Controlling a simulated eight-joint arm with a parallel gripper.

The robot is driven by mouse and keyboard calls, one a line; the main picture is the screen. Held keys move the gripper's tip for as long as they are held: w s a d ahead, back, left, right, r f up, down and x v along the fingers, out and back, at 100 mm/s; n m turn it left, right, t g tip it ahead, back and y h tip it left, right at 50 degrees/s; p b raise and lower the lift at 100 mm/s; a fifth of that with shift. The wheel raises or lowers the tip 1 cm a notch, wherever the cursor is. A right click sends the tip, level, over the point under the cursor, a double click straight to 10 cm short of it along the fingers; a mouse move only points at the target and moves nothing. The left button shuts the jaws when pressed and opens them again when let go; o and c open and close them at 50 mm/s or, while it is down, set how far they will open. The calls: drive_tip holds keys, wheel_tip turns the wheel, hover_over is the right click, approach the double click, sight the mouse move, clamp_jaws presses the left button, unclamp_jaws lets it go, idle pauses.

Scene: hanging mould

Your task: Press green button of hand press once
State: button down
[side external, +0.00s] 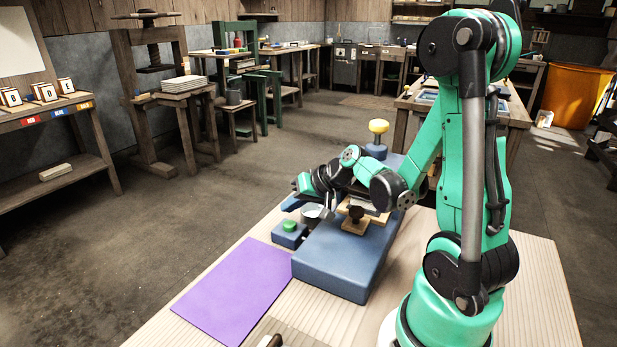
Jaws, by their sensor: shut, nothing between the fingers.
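The hand press has a blue base (340,262) on the wooden table. The green button (289,226) sits on top of a small blue box (288,238) at the base's left side. My gripper (327,214) is shut and empty, pointing down to the right of the green button and apart from it in the picture. Its exact height above the base is hard to tell. A dark knob on a wooden block (356,223) stands on the base just right of my gripper. My arm hides part of the press's back.
A purple mat (236,290) lies flat left of the press. A dark-ended handle (272,341) shows at the front edge. The pale table (530,290) is bare at right.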

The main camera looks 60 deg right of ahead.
drive_tip(key=shift+r, duration=2)
drive_tip(key=shift+a, duration=0.15)
drive_tip(key=s+a+r+n+g, duration=0.1)
drive_tip(key=s+a+n, duration=0.1)
drive_tip(key=a+n, duration=0.2)
drive_tip(key=s+a+r+n+g+h, duration=0.1)
drive_tip(key=s+a+r+n, duration=0.1)
drive_tip(key=a, duration=0.7)
drive_tip(key=shift+a+n, duration=0.25)
drive_tip(key=shift+n, duration=0.65)
drive_tip(key=shift+r, duration=0.1)
wheel_tip(320, 180, up, 4)
drive_tip(key=g+h, duration=0.2)
drive_tip(key=g, duration=0.6)
hover_over(293, 225)
drive_tip(key=w+a, duration=0.2)
drive_tip(key=shift+w+a+r, duration=0.1)
drive_tip(key=shift+a+r, duration=0.1)
